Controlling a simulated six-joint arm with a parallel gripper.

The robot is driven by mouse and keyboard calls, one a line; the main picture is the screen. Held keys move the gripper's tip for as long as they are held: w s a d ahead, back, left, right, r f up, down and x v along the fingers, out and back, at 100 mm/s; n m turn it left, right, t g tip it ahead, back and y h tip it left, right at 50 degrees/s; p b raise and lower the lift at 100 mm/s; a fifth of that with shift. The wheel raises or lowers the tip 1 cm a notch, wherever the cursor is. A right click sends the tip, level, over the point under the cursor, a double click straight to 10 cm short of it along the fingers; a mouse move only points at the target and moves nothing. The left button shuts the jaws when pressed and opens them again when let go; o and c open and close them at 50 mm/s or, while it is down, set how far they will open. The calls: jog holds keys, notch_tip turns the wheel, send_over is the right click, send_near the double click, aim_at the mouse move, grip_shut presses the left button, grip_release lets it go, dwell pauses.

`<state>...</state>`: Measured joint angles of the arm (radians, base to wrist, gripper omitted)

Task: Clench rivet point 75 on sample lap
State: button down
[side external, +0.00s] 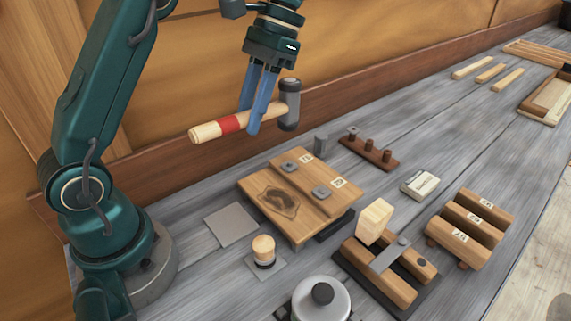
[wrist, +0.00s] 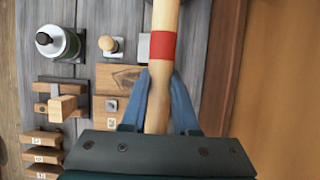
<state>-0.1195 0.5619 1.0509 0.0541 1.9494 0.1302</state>
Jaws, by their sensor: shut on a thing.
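My gripper (side external: 259,118) has its blue fingers shut on the wooden handle of a hammer (side external: 289,104), held in the air above the bench. The handle has a red band (side external: 230,124), and the grey metal head is at its right end. In the wrist view the handle (wrist: 155,112) runs between the fingers (wrist: 158,92); the head is out of view. Below stands the sample lap (side external: 307,208), two overlapping planks with a dark stain, two grey square plates and number labels too small to read surely. One plate (side external: 290,167) is on the far part, another (side external: 322,191) nearer.
A grey plate (side external: 231,224), a wooden-knobbed tool (side external: 263,250) and a lidded pot (side external: 321,300) stand near the lap. A rack with a mallet (side external: 374,222), labelled wooden blocks (side external: 469,228) and a peg strip (side external: 368,151) are around it. The far bench has bare room.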

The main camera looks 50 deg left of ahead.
jog(key=shift+d, duration=0.25)
jog(key=shift+s+d, duration=0.15)
jog(key=shift+d, duration=0.1)
dwell(0.5)
jog(key=f, duration=0.8)
jog(key=shift+s+f, duration=0.3)
jog(key=r, duration=0.9)
jog(key=shift+w, duration=0.4)
jog(key=shift+s+f, duration=0.15)
